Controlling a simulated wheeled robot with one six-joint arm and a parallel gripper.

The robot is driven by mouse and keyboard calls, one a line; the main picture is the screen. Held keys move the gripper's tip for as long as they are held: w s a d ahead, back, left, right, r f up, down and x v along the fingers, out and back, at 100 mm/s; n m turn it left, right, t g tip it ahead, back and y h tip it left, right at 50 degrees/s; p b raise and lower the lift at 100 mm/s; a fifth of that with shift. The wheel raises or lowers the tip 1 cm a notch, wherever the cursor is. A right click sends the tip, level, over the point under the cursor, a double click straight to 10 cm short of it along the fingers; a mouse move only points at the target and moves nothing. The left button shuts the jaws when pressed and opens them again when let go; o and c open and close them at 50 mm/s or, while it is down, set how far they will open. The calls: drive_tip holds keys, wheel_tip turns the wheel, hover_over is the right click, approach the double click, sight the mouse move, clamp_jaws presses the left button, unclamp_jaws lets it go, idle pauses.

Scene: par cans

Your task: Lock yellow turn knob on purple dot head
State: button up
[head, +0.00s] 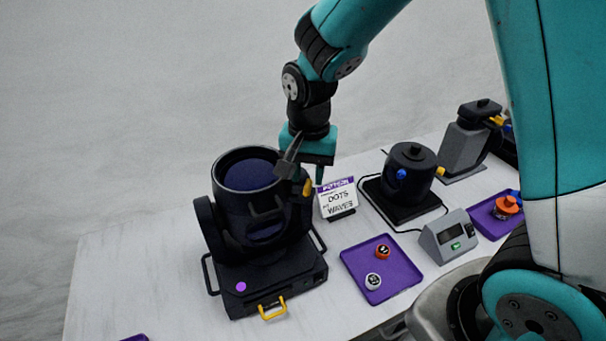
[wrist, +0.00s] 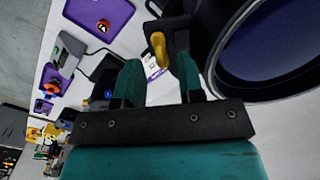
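The purple dot head is a black stage light with a wide round lens barrel in a yoke. Its base (head: 285,283) carries a purple dot (head: 241,287). The yellow turn knob (head: 307,187) sits on the upper right yoke arm. In the wrist view the knob (wrist: 158,45) shows ahead, between the fingertips, with the barrel (wrist: 270,50) close on the right. My gripper (head: 305,172) points down over the yoke arm. In the wrist view its fingers (wrist: 157,62) are open, one on each side of the knob's line. I cannot tell whether either touches it.
A sign (head: 338,198) stands just right of the light. A purple tray (head: 390,284) holds two small round pieces. A black device (head: 408,180), a grey control box (head: 450,235) and another purple tray (head: 488,224) stand right. A yellow handle (head: 272,309) is on the light's base.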

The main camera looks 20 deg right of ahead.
drive_tip(key=shift+f, duration=0.85)
